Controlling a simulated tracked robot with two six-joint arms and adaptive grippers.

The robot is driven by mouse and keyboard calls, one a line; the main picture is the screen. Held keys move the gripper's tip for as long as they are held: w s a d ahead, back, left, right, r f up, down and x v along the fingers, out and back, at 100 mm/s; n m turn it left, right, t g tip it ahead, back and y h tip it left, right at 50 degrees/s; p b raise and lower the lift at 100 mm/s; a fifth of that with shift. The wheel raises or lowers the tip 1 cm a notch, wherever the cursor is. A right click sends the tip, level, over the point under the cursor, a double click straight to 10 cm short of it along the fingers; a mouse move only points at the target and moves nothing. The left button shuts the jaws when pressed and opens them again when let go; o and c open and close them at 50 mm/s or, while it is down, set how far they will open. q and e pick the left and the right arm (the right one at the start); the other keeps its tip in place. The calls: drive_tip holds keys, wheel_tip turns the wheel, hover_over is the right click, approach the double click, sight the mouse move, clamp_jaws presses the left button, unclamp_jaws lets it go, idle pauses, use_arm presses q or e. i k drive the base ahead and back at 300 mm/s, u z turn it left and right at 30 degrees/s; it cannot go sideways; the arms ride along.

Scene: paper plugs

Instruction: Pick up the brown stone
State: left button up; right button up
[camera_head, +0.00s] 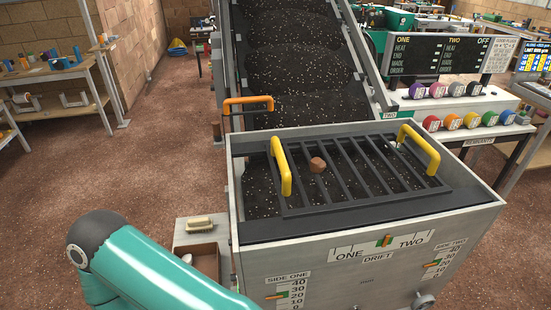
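The brown stone (317,165) is a small angular lump. It rests on the dark bar grate (350,205) near the grate's left side, just right of the left yellow handle (281,166). The grate lies over the open top of a grey metal bin (300,250). A teal link of my arm crosses the lower left of the view, away from the stone. Neither of my grippers is in view.
A second yellow handle (419,150) stands on the grate's right side. An orange handle (248,104) sits behind the bin's left corner. A dark speckled conveyor (300,60) slopes up behind. A brush (199,224) lies on a box left of the bin. Coloured knobs line the right panel.

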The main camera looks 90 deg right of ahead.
sight(318, 165)
drive_tip(key=z, duration=0.1)
drive_tip(key=k, duration=1.1)
drive_tip(key=z, duration=1.35)
